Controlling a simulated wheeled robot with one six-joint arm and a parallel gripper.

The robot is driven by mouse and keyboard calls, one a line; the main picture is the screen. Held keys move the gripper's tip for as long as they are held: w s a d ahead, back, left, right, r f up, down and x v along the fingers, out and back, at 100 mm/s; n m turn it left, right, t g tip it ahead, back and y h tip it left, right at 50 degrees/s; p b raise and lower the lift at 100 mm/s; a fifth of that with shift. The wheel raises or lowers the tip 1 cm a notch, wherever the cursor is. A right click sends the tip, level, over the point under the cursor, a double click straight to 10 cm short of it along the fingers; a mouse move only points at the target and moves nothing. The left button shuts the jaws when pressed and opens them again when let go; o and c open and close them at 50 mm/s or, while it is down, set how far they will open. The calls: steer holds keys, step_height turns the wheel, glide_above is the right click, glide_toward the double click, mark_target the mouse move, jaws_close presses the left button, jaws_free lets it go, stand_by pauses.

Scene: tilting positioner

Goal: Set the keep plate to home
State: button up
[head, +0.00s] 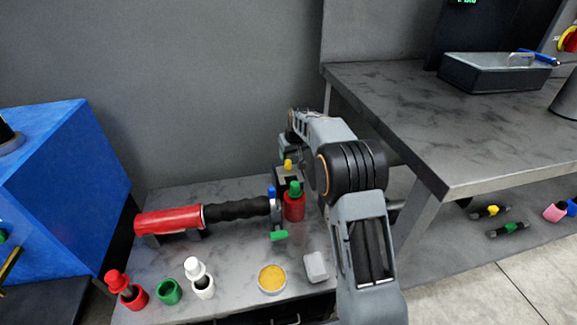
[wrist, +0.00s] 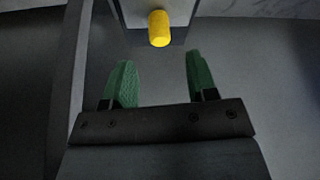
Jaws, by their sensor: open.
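A yellow knob (wrist: 159,28) stands on the edge of a grey plate-like part (wrist: 128,12) at the top of the wrist view. It may be the keep plate's handle, but I see no label. The yellow knob also shows in the head view (head: 288,164), on a dark block behind the red-and-green bottle. My gripper (wrist: 161,76) is open, with two green fingertips and nothing between them. The knob lies beyond the tips, roughly centred on the gap. In the head view my arm hides much of this area.
On the low bench (head: 235,270) lie a red cylinder with a black grip (head: 170,220), a red bottle with a green cap (head: 294,203), small pots and a yellow-filled dish (head: 272,279). A blue box (head: 65,190) stands left; a higher table (head: 430,120) stands right.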

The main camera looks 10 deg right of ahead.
mark_target(288, 161)
steer(key=b+x, duration=0.1)
steer(key=x, duration=0.5)
steer(key=shift+w+f+b, duration=0.2)
steer(key=shift+f+b, duration=0.15)
steer(key=shift+c, duration=0.3)
jaws_close()
